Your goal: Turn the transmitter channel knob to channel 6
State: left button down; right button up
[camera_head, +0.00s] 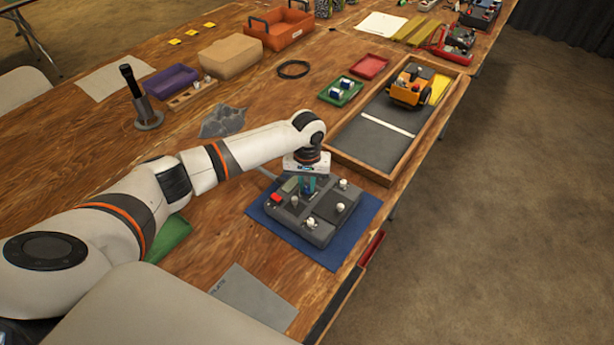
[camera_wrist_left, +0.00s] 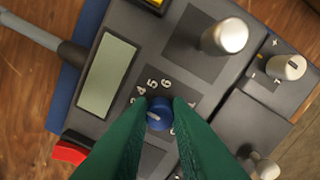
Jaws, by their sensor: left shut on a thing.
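The dark grey transmitter (camera_head: 318,232) lies on a blue mat (camera_head: 266,222) on the table. In the left wrist view its blue channel knob (camera_wrist_left: 160,112) sits between my green fingertips. A short white mark on the knob's top points roughly to the picture's left. Printed numbers curve around the knob; 5 and 6 (camera_wrist_left: 166,84) read clearly just above it, others are partly hidden by the fingers. My left gripper (camera_head: 308,190) reaches down on the transmitter from above and is shut on the knob. My right gripper is out of view.
The transmitter also carries a grey screen (camera_wrist_left: 108,76), a red button (camera_wrist_left: 70,152) and several silver sticks, one (camera_wrist_left: 226,37) close to the knob. A wooden-framed pit (camera_head: 357,163) with an orange vehicle (camera_head: 410,88) lies behind. The table's right edge is near.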

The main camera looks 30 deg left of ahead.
pick_arm(q)
jog(key=m+p, duration=0.1)
jog(key=m, duration=0.1)
jog(key=m+p, duration=0.1)
jog(key=p, duration=0.1)
jog(key=shift+r+m, duration=0.2)
jog(key=shift+m, duration=0.2)
jog(key=m+p, duration=0.2)
jog(key=m, duration=0.2)
jog(key=shift+d+f+m, duration=0.1)
jog(key=shift+m, duration=0.2)
jog(key=m+p, duration=0.1)
jog(key=m, duration=0.2)
jog(key=shift+m, duration=1.6)
jog(key=c, duration=1.3)
grip_release()
jog(key=shift+c, duration=0.2)
